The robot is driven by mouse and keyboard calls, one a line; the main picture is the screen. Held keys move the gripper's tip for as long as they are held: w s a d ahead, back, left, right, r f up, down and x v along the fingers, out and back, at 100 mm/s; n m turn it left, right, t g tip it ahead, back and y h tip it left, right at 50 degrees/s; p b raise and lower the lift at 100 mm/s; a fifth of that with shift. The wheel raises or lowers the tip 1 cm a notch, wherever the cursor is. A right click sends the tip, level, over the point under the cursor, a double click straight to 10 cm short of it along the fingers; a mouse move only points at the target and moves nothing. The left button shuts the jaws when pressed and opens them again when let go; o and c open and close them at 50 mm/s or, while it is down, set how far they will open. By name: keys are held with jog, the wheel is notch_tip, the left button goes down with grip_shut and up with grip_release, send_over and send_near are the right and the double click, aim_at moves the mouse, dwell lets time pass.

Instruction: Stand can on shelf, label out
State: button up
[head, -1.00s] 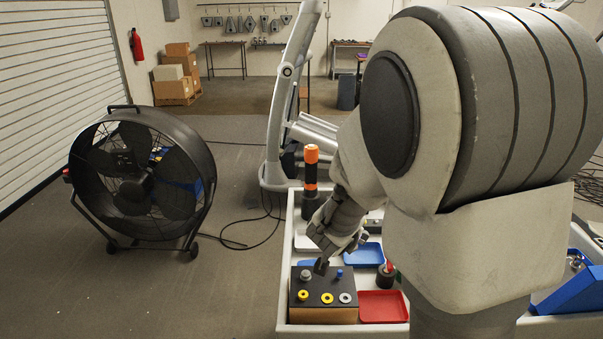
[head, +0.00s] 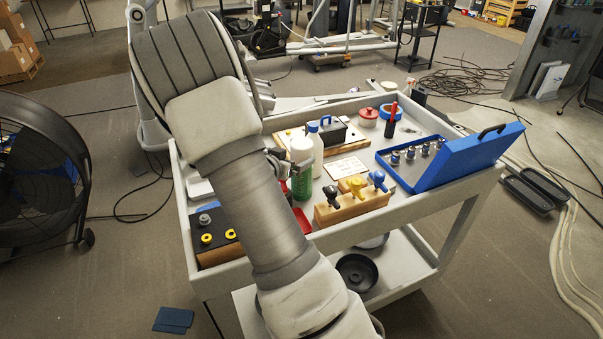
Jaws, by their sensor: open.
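A green spray-type can with a white top (head: 302,182) stands upright in the cart among other items; its left side is partly behind my arm. I cannot make out its label. Part of my gripper (head: 280,164) shows past the right edge of my arm, close to the can's left side. The gripper is open; most of it is hidden by the arm, and I cannot tell whether it touches the can. The cart's lower shelf (head: 392,290) shows below the top tray.
A white bottle with a blue cap (head: 316,150) stands right behind the can. A wooden block with coloured valves (head: 352,205) is in front. An open blue case (head: 465,160) fills the cart's right end. A black round dish (head: 356,271) lies on the lower shelf.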

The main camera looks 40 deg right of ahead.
jog(key=x, duration=0.7)
jog(key=shift+s+d+f+b, duration=0.1)
jog(key=shift+d+f+b, duration=0.05)
jog(key=shift+d+b, duration=0.15)
grip_shut()
